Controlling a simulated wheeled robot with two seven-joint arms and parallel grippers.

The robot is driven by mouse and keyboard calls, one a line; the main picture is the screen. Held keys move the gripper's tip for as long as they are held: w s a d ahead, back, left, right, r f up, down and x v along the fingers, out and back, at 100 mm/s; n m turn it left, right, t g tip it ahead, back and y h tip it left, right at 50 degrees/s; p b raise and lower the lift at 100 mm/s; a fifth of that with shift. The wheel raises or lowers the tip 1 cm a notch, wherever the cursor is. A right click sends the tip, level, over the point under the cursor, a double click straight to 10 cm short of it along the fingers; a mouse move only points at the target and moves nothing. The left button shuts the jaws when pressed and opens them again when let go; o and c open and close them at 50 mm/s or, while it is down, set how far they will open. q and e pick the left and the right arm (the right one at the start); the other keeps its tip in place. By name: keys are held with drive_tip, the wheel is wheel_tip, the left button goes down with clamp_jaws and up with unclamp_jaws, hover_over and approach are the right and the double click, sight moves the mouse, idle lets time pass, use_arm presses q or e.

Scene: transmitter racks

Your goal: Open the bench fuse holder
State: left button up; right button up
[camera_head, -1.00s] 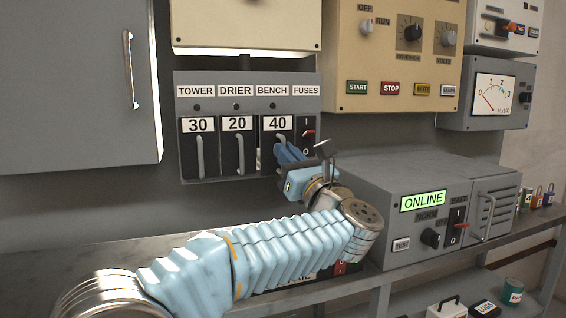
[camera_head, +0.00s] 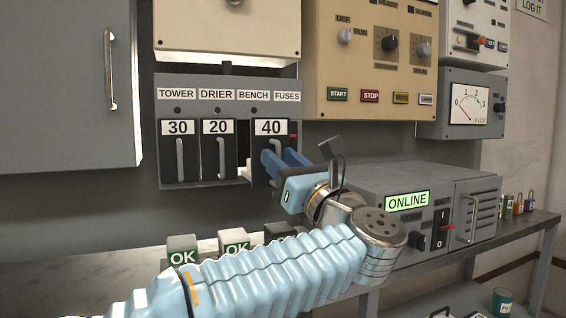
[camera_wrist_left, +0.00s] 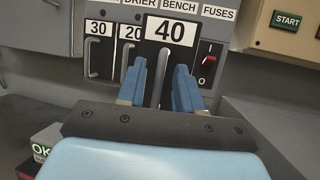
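The bench fuse holder (camera_head: 270,127), black with a white "40" label, stands out from the grey fuse panel (camera_head: 226,82) toward me. My right gripper is not in view.
Fuse holders "30" (camera_head: 178,128) and "20" (camera_head: 218,128) sit in the panel to the left. The grey ONLINE unit (camera_head: 366,178) stands to the right of my arm. Blocks marked OK (camera_head: 182,246) are on the bench below.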

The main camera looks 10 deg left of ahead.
use_arm(q)
drive_tip(key=b+v, duration=0.3)
drive_tip(key=v, duration=1.1)
drive_tip(key=shift+w+f, duration=0.1)
